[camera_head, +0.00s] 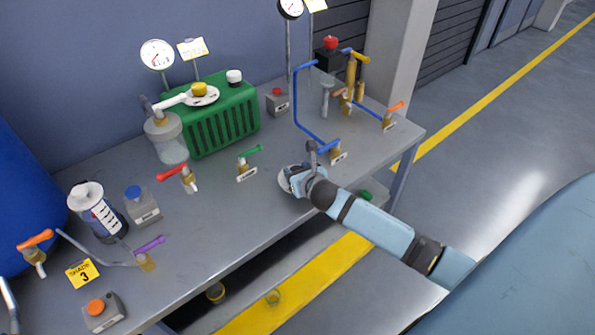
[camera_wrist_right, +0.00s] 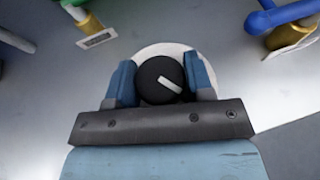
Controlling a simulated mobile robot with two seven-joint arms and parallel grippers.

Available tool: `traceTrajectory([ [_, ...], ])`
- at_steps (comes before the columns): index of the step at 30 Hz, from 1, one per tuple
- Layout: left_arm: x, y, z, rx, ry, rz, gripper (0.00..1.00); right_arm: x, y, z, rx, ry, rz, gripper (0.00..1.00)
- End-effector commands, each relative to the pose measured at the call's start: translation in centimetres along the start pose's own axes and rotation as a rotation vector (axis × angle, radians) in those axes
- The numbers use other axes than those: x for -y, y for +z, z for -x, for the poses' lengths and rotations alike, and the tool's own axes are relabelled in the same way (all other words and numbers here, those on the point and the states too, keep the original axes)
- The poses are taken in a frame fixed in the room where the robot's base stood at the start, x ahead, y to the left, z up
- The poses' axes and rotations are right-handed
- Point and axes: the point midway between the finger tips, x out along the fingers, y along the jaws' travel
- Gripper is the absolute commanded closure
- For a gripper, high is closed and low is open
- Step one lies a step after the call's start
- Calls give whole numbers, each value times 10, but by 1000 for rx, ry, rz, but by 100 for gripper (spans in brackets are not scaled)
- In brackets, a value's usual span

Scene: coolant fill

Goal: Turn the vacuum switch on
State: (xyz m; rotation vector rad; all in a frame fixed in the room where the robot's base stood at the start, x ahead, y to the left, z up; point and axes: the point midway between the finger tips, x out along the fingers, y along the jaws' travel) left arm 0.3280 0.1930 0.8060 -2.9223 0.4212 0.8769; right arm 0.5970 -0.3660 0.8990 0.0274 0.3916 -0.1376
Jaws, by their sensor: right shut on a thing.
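The vacuum switch appears to be the round black knob (camera_wrist_right: 148,74) with a white pointer line, in the right wrist view. It sits on a pale round plate (camera_wrist_right: 165,49), and the line slants down to the right. My right gripper (camera_wrist_right: 161,82) is shut on the knob, one blue finger on each side. In the head view my right gripper (camera_head: 302,180) is low at the bench's front edge and hides the knob. Part of the pale plate (camera_head: 285,187) shows beside it. My left gripper is not in view.
The grey bench (camera_head: 225,215) carries a green-handled valve (camera_head: 247,166), a blue-handled valve (camera_head: 335,152) and a red-handled valve (camera_head: 186,179) near the gripper. A green radiator (camera_head: 222,122) with a clear canister (camera_head: 166,140) stands behind. Bare bench top lies left of the gripper.

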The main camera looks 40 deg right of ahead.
Motion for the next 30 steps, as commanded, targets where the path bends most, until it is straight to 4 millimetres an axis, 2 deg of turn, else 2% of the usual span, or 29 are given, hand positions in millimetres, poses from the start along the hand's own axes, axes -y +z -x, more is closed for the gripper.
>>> traceTrajectory([
  [11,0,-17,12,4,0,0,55,-1,4,1,-2,-206,-85,76],
  [30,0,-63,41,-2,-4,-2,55,-2,4,1,-2,-768,-318,76],
])
